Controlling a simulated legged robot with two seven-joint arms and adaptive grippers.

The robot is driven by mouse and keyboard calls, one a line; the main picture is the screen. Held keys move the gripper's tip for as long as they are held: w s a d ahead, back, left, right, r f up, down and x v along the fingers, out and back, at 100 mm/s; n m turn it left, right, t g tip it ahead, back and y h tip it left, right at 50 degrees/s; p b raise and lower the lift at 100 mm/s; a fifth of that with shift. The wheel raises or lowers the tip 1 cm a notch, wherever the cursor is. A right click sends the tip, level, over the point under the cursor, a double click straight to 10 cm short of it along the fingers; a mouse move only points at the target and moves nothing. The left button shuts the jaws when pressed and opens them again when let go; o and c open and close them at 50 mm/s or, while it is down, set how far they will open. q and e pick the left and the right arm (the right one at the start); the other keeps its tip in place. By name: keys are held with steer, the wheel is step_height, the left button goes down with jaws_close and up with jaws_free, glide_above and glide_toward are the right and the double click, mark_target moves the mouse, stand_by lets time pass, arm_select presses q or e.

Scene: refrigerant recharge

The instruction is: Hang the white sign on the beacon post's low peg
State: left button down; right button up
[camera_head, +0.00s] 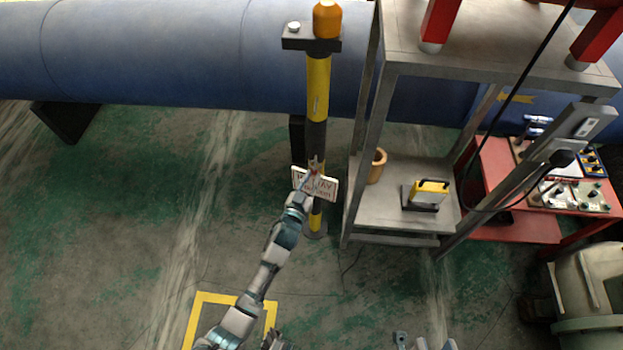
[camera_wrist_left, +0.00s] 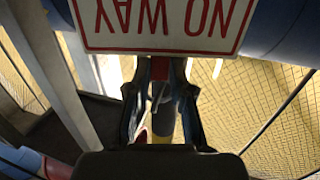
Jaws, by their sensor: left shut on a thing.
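The white sign (camera_head: 324,185) with red lettering is in front of the lower part of the beacon post (camera_head: 318,85), which is yellow and black with an orange beacon on top. My left gripper (camera_head: 306,194) is shut on the sign at its lower left. In the left wrist view the sign (camera_wrist_left: 165,22) reads NO WAY upside down, above the fingers (camera_wrist_left: 160,100). A small light-coloured mark shows higher on the post; the low peg is not clearly visible, and I cannot tell whether the sign touches it. Part of what may be my right gripper (camera_head: 401,338) shows at the bottom edge.
A grey metal shelf (camera_head: 395,205) stands close right of the post, holding a tan cup (camera_head: 377,166) and a yellow-handled block (camera_head: 430,190). A large blue pipe (camera_head: 170,55) runs behind. A red bench (camera_head: 500,190) is at right. The floor at left is clear.

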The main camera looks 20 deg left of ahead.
arm_select(q)
steer(key=c, duration=1)
jaws_free()
steer(key=shift+o, duration=0.2)
steer(key=shift+s, duration=0.1)
